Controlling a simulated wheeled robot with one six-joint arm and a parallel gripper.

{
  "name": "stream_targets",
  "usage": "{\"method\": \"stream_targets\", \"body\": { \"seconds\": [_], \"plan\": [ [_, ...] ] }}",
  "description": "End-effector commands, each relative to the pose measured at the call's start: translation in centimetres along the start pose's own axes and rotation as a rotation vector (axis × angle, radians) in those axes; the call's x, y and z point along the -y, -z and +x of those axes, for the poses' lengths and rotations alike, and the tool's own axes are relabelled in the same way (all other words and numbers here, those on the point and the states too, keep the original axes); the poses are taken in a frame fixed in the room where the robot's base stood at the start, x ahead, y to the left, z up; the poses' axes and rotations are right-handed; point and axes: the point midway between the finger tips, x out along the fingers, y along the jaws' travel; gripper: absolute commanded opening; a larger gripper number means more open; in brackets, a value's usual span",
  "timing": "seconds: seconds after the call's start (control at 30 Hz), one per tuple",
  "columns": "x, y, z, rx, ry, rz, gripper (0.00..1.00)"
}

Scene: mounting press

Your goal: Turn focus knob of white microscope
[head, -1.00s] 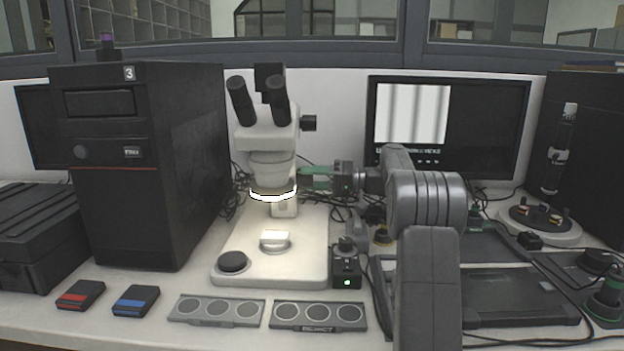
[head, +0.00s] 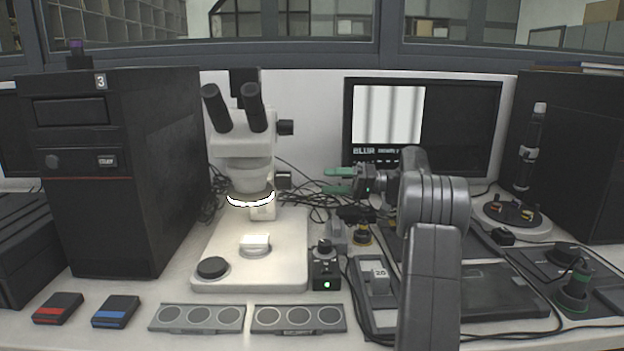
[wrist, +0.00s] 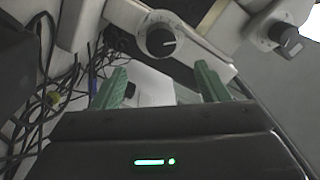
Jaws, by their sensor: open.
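The white microscope (head: 241,146) stands left of centre in the head view. A dark knob (head: 283,180) sits low on its right side and another (head: 286,127) higher up. In the wrist view, a round dark knob with a white pointer line (wrist: 160,43) lies ahead, between and beyond the fingertips; a second knob (wrist: 286,38) is at upper right. I cannot tell for sure which is the focus knob. My gripper (head: 334,180) has green fingers, open and empty, right of the microscope with a clear gap. Its fingers also show in the wrist view (wrist: 160,80).
A monitor (head: 465,125) behind my arm shows blurred stripes and the word BLUR. A black tower (head: 120,170) stands left of the microscope. A small control box with a green light (head: 326,270), cables and slide holders (head: 197,317) lie around the base.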

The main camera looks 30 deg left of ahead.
Motion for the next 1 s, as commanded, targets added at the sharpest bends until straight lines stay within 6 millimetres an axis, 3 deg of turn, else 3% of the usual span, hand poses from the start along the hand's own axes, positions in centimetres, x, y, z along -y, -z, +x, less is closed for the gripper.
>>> {"method": "stream_targets", "body": {
  "seconds": [0.23, 1.0],
  "plan": [
    [0.0, 0.0, -2.3, 0.000, 0.000, 0.000, 0.68],
    [0.0, 0.0, -2.4, 0.001, 0.000, 0.000, 0.68]
  ]
}}
